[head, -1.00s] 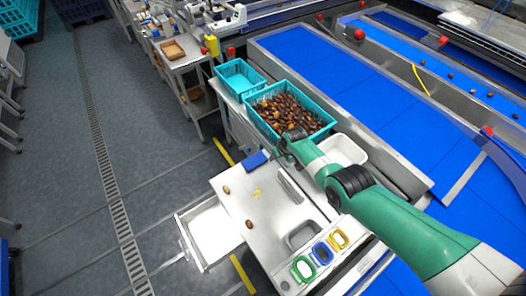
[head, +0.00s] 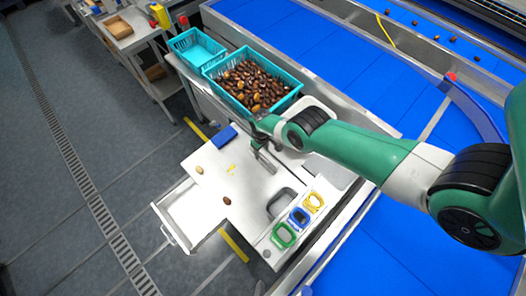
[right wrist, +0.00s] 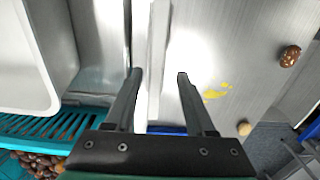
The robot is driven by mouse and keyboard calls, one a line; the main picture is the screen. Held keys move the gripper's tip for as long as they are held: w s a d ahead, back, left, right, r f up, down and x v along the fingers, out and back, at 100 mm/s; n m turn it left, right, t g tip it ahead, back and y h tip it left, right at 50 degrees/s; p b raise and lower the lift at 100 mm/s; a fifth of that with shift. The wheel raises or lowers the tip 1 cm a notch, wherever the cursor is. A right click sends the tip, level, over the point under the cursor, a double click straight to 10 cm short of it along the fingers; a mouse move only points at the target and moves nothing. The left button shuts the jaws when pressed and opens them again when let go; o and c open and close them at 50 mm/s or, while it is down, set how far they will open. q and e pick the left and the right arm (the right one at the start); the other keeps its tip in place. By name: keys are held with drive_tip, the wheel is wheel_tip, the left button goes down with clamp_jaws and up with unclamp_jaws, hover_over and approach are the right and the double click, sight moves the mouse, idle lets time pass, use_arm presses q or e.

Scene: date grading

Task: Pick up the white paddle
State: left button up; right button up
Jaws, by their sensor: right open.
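My right gripper (head: 265,157) is open over the white sorting board (head: 215,165). In the right wrist view my right gripper (right wrist: 159,76) has its two fingers apart, pointing at a narrow pale upright strip (right wrist: 157,45). This strip looks like the white paddle seen edge-on. It runs between the fingertips, with no clear contact on either side. In the head view the gripper largely covers the paddle, so its full shape is hidden. My left gripper is in neither view.
A teal crate of dates (head: 287,102) and an empty teal crate (head: 190,58) stand behind the board. Two dates, one pale (head: 199,169) and one brown (head: 227,200), lie on it. A blue block (head: 222,138) is at its back edge. Green, blue and yellow frames (head: 299,216) sit in front.

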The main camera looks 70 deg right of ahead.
drive_tip(key=f+b, duration=0.5)
drive_tip(key=shift+s+d+f, duration=0.15)
drive_tip(key=shift+s+d, duration=0.05)
drive_tip(key=shift+s, duration=0.05)
drive_tip(key=shift+r, duration=0.2)
drive_tip(key=shift+c, duration=0.3)
clamp_jaws()
